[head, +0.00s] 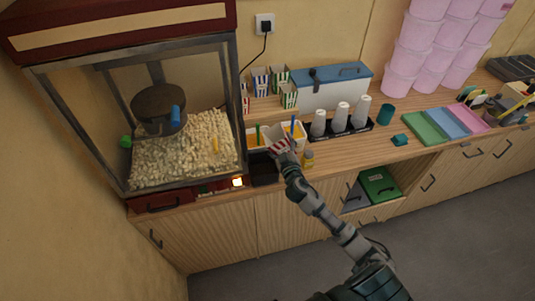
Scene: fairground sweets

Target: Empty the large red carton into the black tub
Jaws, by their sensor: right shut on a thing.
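The large red carton (277,147), with red and white stripes, is small in the head view and partly hidden by my right gripper (283,147). The gripper is shut on it. The carton looks tilted, beside and just above the black tub (264,173) in this view. The tub stands at the counter's front edge, just right of the popcorn machine. Its inside is dark, and I cannot tell whether anything lies in it. The carton's contents are not visible. My left gripper is not in view.
The popcorn machine (160,188) fills the left. White bins (256,136) with coloured handles stand behind the carton. A yellow-capped jar (308,160) is close right of my gripper. Striped cartons (260,82), a blue-lidded box (335,90) and cup stacks (341,115) stand farther back.

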